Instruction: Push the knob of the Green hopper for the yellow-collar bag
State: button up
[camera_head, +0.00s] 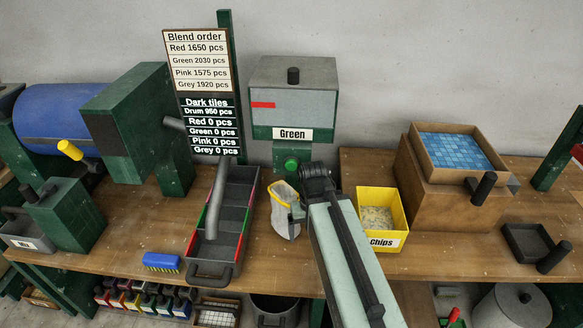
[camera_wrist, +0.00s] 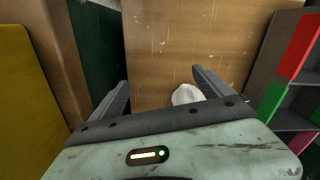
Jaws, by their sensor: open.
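The Green hopper (camera_head: 293,100) stands at the back centre, a grey box with a dark green base and a "Green" label. Its round green knob (camera_head: 291,165) is on the post below the label. The yellow-collar bag (camera_head: 283,208), whitish with a yellow rim, stands below the knob, partly hidden by my gripper. My gripper (camera_head: 299,203) is beside the bag's right side, below the knob; the head view does not clearly show contact. In the wrist view my gripper (camera_wrist: 160,78) has its fingers apart with nothing held. A pale piece, seemingly the bag (camera_wrist: 187,95), shows near the right finger.
A divided dark tray (camera_head: 232,215) stands left of the bag. The yellow Chips bin (camera_head: 381,207) stands right of my arm. A blue brush (camera_head: 162,262) lies at the front left. The order board (camera_head: 201,90) lists Green 2030 pcs and, under dark tiles, Green 0 pcs.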

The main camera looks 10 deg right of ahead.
grip_shut()
dwell(1.5)
